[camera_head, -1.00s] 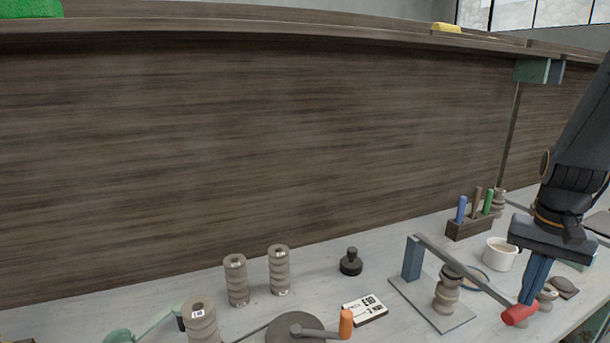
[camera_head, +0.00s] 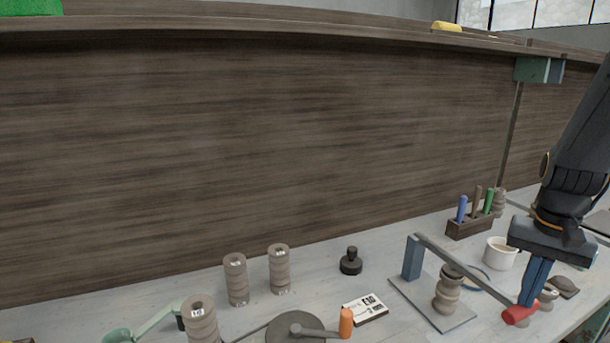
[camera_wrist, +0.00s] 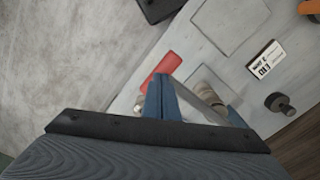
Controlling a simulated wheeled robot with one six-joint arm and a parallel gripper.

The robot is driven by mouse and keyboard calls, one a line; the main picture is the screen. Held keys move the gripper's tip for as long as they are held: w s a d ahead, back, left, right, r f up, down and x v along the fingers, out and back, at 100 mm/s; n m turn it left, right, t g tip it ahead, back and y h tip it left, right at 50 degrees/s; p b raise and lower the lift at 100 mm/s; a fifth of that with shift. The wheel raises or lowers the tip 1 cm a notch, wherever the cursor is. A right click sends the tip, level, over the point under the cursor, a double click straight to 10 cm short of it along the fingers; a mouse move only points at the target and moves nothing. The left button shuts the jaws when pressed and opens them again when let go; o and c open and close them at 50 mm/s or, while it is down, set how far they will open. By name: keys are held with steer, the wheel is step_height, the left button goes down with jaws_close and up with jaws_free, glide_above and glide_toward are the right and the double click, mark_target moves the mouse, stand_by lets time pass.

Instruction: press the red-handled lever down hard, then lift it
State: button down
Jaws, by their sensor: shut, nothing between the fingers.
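The lever (camera_head: 463,269) is a grey bar hinged on a blue post (camera_head: 412,258) above a grey base plate. It slopes down to the right, ending in a red handle (camera_head: 519,315). A stack of clay-coloured discs (camera_head: 447,291) stands under the bar. My gripper (camera_head: 526,302) is shut and empty, pointing down, its blue fingertips at the top of the red handle; whether they touch cannot be told. In the wrist view the red handle (camera_wrist: 163,75) shows just beyond the fingers, partly hidden by them.
A white cup (camera_head: 499,254) and a tool block (camera_head: 469,228) stand behind the lever. A label card (camera_head: 366,308), a black knob-topped weight (camera_head: 351,262) and an orange-handled wheel (camera_head: 297,327) lie to its left. Several disc stacks (camera_head: 236,280) stand farther left.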

stand_by(0.4)
step_height(320, 180, up, 7)
steer(key=p, duration=0.6)
steer(key=shift+a, duration=0.1)
stand_by(0.3)
steer(key=a+f+n+b, duration=0.2)
steer(key=a+f, duration=0.2)
steer(key=a, duration=0.4)
steer(key=s+a+f+n+t+b, duration=0.1)
steer(key=a+f+n+b, duration=0.2)
steer(key=a, duration=0.5)
steer(key=s+a+f+n+b, duration=0.1)
steer(key=a+f+n+b, duration=0.1)
steer(key=a+f, duration=0.4)
steer(key=shift+s+a, duration=0.25)
steer(key=shift+a, duration=0.8)
